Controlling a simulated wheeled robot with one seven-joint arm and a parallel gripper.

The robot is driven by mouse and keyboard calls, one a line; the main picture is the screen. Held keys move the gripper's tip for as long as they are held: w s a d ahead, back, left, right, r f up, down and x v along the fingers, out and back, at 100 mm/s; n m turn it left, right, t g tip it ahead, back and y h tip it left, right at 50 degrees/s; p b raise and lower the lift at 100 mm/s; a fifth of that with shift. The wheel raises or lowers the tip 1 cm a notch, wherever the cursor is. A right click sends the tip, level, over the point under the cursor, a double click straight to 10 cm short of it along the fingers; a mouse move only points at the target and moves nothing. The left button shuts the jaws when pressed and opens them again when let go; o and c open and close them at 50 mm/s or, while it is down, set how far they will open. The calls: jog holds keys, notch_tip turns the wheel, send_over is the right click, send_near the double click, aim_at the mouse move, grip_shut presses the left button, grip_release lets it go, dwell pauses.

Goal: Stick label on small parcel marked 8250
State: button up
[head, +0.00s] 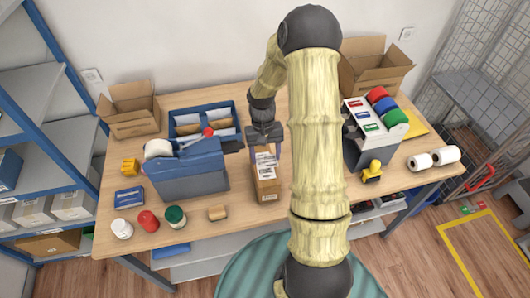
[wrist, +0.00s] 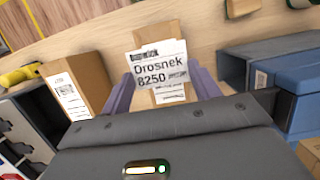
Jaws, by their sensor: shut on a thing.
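The white label (wrist: 158,72) reads "Orosnek 8250" in the wrist view. My gripper (wrist: 163,92) has one finger at each side edge of it and is shut on it. The small brown parcel (wrist: 172,30) with a tape strip is directly behind the label. In the head view the parcel (head: 268,191) stands near the front middle of the counter, with my gripper (head: 266,149) over its far end. White printed paper shows on top there. I cannot tell whether the label touches the parcel, and any number on the parcel itself is hidden.
A blue label machine (head: 189,172) stands left of the parcel. Another brown parcel (wrist: 91,72) with a label shows at left in the wrist view. A blue tray (head: 205,116) lies behind. My arm covers the counter right of the parcel in the head view.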

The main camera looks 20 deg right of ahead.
aim_at(266, 172)
jog(key=shift+f+b, duration=1.5)
jog(key=shift+f, duration=1.2)
jog(key=o, duration=0.7)
jog(key=shift+o, duration=0.2)
jog(key=shift+r, duration=0.15)
jog(key=shift+p+v, duration=2.15)
jog(key=shift+v, duration=0.5)
jog(key=shift+w, duration=0.1)
